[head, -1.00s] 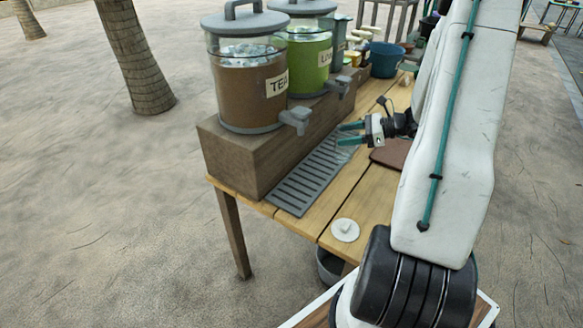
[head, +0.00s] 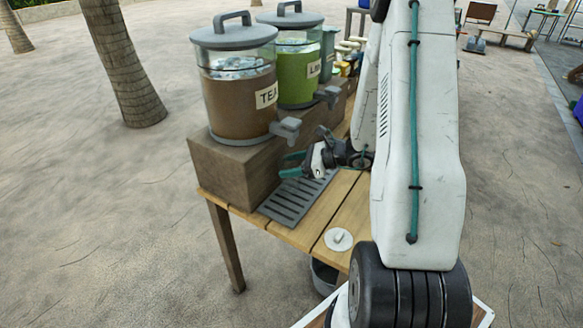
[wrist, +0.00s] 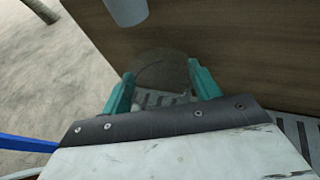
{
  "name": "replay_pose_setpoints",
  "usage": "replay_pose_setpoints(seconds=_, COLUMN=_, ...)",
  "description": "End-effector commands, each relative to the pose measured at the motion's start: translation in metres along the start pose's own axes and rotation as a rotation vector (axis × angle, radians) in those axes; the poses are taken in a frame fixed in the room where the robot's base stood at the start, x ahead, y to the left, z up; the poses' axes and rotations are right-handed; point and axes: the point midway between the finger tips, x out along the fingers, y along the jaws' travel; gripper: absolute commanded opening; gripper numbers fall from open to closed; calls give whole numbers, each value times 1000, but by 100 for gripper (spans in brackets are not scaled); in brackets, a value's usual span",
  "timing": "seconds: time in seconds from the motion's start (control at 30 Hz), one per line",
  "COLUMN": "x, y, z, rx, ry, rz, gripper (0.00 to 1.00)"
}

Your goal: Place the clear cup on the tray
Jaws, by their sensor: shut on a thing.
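The clear cup (wrist: 162,72) shows faintly between the two teal fingers of my gripper (wrist: 160,88) in the wrist view, see-through with a rounded rim. My gripper is shut on it. In the head view, my gripper (head: 291,165) is low beside the wooden block, just below the tea dispenser's tap (head: 286,130), over the slatted grey drip tray (head: 285,207). The cup is too faint to make out there. The drip tray's slots also show at the right in the wrist view (wrist: 288,128). No other tray is visible now; my arm covers the table behind.
The tea dispenser (head: 236,100) and green dispenser (head: 298,75) stand on the wooden block (head: 230,172). A grey spout (wrist: 127,10) hangs at the wrist view's top. A white lid (head: 338,239) lies at the table's near end, with bare boards (head: 300,235) around it.

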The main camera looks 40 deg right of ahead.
Motion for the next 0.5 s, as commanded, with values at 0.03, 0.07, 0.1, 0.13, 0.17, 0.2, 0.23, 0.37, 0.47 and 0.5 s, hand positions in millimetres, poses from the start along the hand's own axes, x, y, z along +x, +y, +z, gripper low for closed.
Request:
replay_pose_setpoints(seconds=0.03, x=2, y=0, z=-7, rx=3, ry=0, rz=1, gripper=28)
replay_pose_setpoints(seconds=0.07, x=3, y=0, z=-9, rx=2, ry=0, rz=1, gripper=28)
replay_pose_setpoints(seconds=0.1, x=4, y=0, z=-10, rx=0, ry=0, rz=1, gripper=28)
replay_pose_setpoints(seconds=0.13, x=4, y=0, z=-11, rx=-1, ry=0, rz=0, gripper=28)
replay_pose_setpoints(seconds=0.17, x=4, y=0, z=-10, rx=-1, ry=0, rz=0, gripper=28)
replay_pose_setpoints(seconds=0.2, x=4, y=0, z=-10, rx=-1, ry=0, rz=0, gripper=28)
replay_pose_setpoints(seconds=0.23, x=4, y=0, z=-10, rx=-1, ry=0, rz=0, gripper=28)
replay_pose_setpoints(seconds=0.37, x=4, y=0, z=-11, rx=-1, ry=0, rz=0, gripper=28)
replay_pose_setpoints(seconds=0.47, x=5, y=0, z=-14, rx=0, ry=0, rz=0, gripper=28)
replay_pose_setpoints(seconds=0.5, x=5, y=0, z=-14, rx=-1, ry=0, rz=0, gripper=70)
